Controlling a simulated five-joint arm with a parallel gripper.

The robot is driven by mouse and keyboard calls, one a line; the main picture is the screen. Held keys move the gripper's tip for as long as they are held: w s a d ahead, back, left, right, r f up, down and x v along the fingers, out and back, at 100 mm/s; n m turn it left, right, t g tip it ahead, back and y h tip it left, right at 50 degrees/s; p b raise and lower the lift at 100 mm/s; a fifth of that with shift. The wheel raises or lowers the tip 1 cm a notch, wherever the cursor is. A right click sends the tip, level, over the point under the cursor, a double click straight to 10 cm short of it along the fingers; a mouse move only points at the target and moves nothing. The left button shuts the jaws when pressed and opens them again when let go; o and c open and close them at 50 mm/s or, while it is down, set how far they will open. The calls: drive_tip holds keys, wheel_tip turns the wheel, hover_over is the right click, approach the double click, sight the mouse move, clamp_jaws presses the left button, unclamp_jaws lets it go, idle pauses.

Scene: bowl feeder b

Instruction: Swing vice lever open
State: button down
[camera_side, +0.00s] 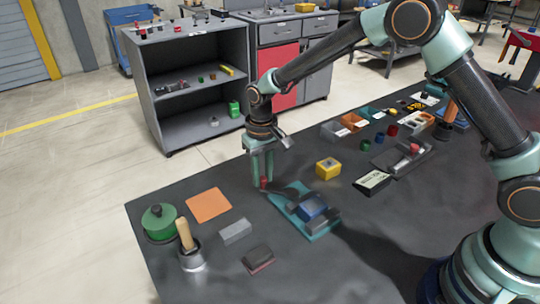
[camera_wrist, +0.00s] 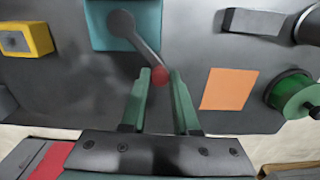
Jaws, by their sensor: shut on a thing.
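The vice has a teal base plate (camera_side: 322,229) with a blue block (camera_side: 312,207) on it, near the middle of the table. Its dark lever (camera_side: 286,190) points out from the plate toward the upper left and ends in a red knob (camera_side: 263,182). My gripper (camera_side: 263,179) points down and is shut on the red knob. In the wrist view the knob (camera_wrist: 160,75) shows between the tips of my fingers (camera_wrist: 161,78), and the lever (camera_wrist: 140,47) runs from its round pivot end over the teal plate (camera_wrist: 100,40). Part of the plate is cut off there.
An orange square (camera_side: 209,205), a grey block (camera_side: 236,231), a green lidded pot (camera_side: 159,222) and a metal cup with a wooden handle (camera_side: 190,250) lie to the left. A yellow box (camera_side: 328,168) stands right of my gripper. Bins (camera_side: 352,122) stand further back.

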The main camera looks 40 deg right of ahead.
drive_tip(key=n, duration=0.1)
drive_tip(key=s+a+n, duration=0.1)
drive_tip(key=n, duration=0.1)
drive_tip(key=s+a+n, duration=0.1)
drive_tip(key=shift+s+r+n, duration=0.15)
drive_tip(key=shift+s+n, duration=0.1)
drive_tip(key=shift+n, duration=0.15)
drive_tip(key=shift+s+a+n, duration=0.2)
drive_tip(key=shift+s+n, duration=0.55)
drive_tip(key=shift+n, duration=0.45)
drive_tip(key=shift+s+a+n, duration=0.1)
drive_tip(key=shift+s+n, duration=0.65)
drive_tip(key=shift+n, duration=0.45)
drive_tip(key=shift+s, duration=0.1)
drive_tip(key=c, duration=0.6)
unclamp_jaws()
drive_tip(key=shift+c, duration=0.2)
wheel_tip(320, 180, up, 12)
